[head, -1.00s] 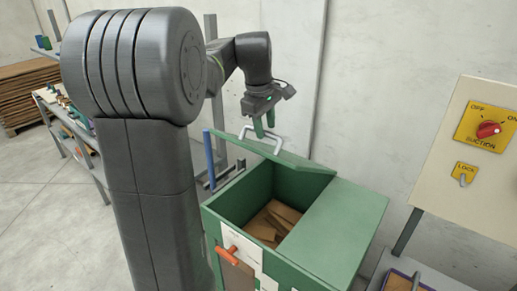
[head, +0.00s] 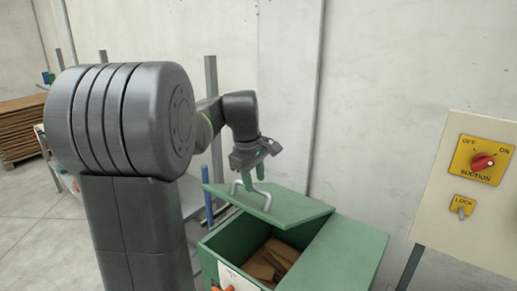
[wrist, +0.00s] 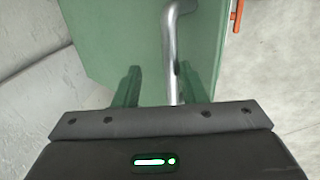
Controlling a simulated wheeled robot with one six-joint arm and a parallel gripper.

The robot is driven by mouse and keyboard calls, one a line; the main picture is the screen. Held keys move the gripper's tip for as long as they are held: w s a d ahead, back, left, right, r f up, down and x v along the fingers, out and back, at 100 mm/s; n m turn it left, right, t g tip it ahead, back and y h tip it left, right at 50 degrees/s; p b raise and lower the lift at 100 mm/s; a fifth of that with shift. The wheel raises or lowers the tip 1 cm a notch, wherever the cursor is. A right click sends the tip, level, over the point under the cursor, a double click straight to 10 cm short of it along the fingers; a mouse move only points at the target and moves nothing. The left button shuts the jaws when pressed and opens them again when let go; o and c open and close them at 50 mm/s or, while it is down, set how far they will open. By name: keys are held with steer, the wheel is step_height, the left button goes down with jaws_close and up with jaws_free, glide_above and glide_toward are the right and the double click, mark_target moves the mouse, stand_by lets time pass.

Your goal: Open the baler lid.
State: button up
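The green baler (head: 345,250) stands at the lower middle of the head view. Its green lid (head: 295,208) is raised at a tilt over the left part, leaving a gap with brown pieces (head: 270,262) inside. A bent metal handle (head: 266,200) stands on the lid and also shows in the wrist view (wrist: 170,60). My gripper (head: 254,175) is at the handle, pointing down. In the wrist view its two green fingers (wrist: 158,82) are apart, with the handle bar between them and nearer the right finger. Contact cannot be told.
A cream panel (head: 440,225) with a red suction knob (head: 482,162) and a lock switch (head: 463,206) stands at the right. An orange handle (wrist: 238,16) shows in the wrist view. A pale wall (head: 400,70) is close behind the baler.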

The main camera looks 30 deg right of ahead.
steer(key=d+r, duration=0.1)
steer(key=r, duration=0.6)
steer(key=w+d+r, duration=0.1)
steer(key=d+r, duration=0.1)
steer(key=r, duration=0.5)
steer(key=shift+w+d+r+p, duration=0.25)
steer(key=shift+d+r+p, duration=0.05)
steer(key=shift+p, duration=0.15)
stand_by(0.5)
steer(key=shift+a, duration=0.1)
stand_by(0.5)
